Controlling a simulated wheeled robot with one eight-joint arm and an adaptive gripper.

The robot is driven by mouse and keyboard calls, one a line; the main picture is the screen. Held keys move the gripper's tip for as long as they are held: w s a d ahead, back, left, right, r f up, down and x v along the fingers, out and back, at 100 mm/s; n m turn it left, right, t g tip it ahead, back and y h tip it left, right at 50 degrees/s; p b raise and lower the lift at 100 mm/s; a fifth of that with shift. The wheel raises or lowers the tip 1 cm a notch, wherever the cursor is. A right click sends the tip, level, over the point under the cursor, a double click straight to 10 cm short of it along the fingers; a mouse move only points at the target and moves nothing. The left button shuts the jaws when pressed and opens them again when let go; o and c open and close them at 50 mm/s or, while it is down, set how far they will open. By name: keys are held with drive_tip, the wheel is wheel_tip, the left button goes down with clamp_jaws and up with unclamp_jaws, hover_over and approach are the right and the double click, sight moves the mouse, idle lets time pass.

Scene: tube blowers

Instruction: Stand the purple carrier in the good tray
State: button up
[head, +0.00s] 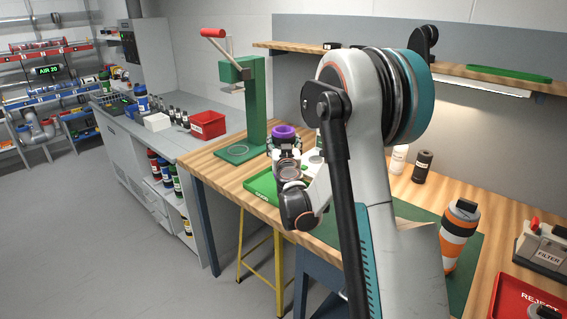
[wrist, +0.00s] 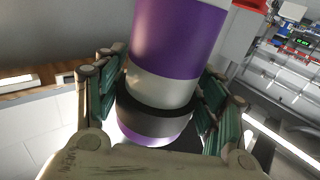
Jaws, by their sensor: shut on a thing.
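My gripper (wrist: 160,108) is shut on the purple carrier (wrist: 178,40), a cylinder with purple, pale and dark bands, with a finger on each side. In the head view the purple end of the carrier (head: 284,131) shows above the gripper, and my arm hides part of it. The carrier looks close to upright there. The green tray (head: 261,186), which I take for the good tray, lies on the wooden bench behind and below my gripper. Part of the tray is hidden by my wrist. I cannot tell the carrier's exact height above it.
A green press (head: 254,110) with a red lever stands left of the tray. An orange, white and black carrier (head: 459,238), a filter box (head: 545,250) and the red reject tray (head: 527,303) are on the right. A dark carrier (head: 422,167) stands behind. A shelf (head: 480,76) runs above.

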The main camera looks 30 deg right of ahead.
drive_tip(key=shift+f+b, duration=0.8)
drive_tip(key=shift+f, duration=1.9)
drive_tip(key=o, duration=1.5)
